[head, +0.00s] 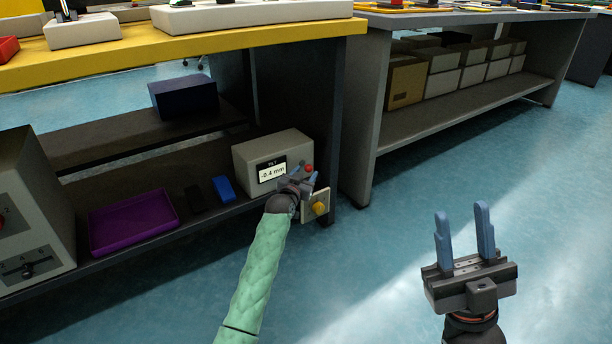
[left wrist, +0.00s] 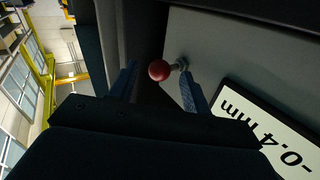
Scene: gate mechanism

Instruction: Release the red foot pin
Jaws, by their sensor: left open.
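The red foot pin shows as a small red ball knob (head: 309,168) on the right end of the grey box (head: 262,150) with the TILT display. In the left wrist view the red knob (left wrist: 159,70) sits on a short metal stem from the box's face, between the fingertips. My left gripper (head: 306,177) is open, with a finger to each side of the knob; I cannot tell whether either touches it. The left wrist view also shows this gripper (left wrist: 158,88). My right gripper (head: 462,235) is open and empty, raised over the floor at the right.
A yellow knob on a pale plate (head: 316,203) is just below my left gripper. A blue block (head: 223,189) and a purple tray (head: 133,222) lie on the lower shelf. A table leg (head: 347,120) stands close right of the box. The floor is clear.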

